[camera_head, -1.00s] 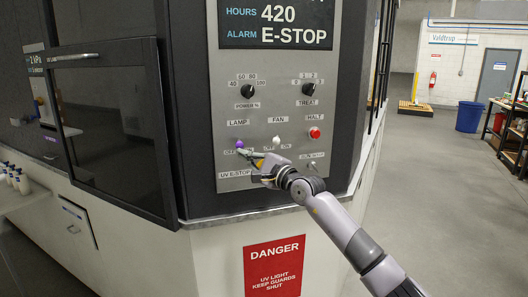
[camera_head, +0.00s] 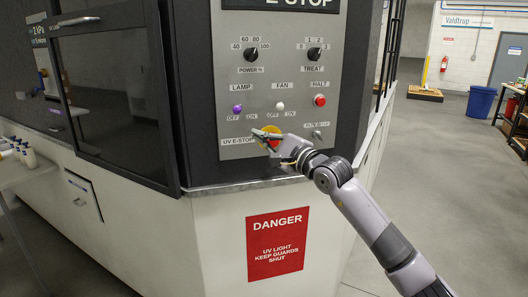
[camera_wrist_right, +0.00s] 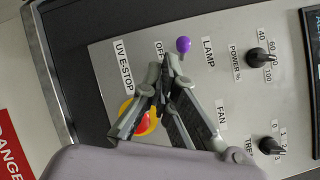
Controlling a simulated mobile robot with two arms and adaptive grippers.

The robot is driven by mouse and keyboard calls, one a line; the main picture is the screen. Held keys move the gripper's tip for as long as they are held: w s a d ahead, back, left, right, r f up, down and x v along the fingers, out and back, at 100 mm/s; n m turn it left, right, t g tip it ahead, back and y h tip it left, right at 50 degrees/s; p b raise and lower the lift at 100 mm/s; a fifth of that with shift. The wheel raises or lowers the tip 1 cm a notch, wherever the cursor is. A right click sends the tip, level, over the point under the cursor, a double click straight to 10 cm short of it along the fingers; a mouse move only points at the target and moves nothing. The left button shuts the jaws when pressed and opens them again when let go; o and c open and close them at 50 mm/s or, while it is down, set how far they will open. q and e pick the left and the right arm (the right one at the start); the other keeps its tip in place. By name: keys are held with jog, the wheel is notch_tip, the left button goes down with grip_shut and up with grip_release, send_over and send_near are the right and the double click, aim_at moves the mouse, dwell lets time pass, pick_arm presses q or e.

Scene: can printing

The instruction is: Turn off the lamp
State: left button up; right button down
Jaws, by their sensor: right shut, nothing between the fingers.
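The lamp switch is a purple knob (camera_head: 237,109) on the grey control panel (camera_head: 228,70), under the LAMP label with OFF and ON marks below it. It also shows in the right wrist view (camera_wrist_right: 183,45), just beyond the fingertips. My right gripper (camera_head: 256,133) is shut and empty, in front of the panel, below and to the right of the purple knob. In the right wrist view the fingertips (camera_wrist_right: 166,60) meet near the OFF label. They look close to the knob, but I cannot tell whether they touch the panel. My left gripper is out of view.
A red-and-yellow UV E-STOP button (camera_head: 272,142) sits right behind my right gripper, partly hidden. The white FAN knob (camera_head: 280,106), red HALT button (camera_head: 320,100) and two black dials (camera_head: 250,55) are nearby. A dark glazed guard (camera_head: 112,90) stands at left.

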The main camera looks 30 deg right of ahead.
jog(key=s, duration=0.1)
jog(key=s+a, duration=0.1)
jog(key=s+b, duration=0.1)
jog(key=shift+s+a+f, duration=0.15)
jog(key=shift+a+f, duration=0.05)
jog(key=shift+a, duration=0.2)
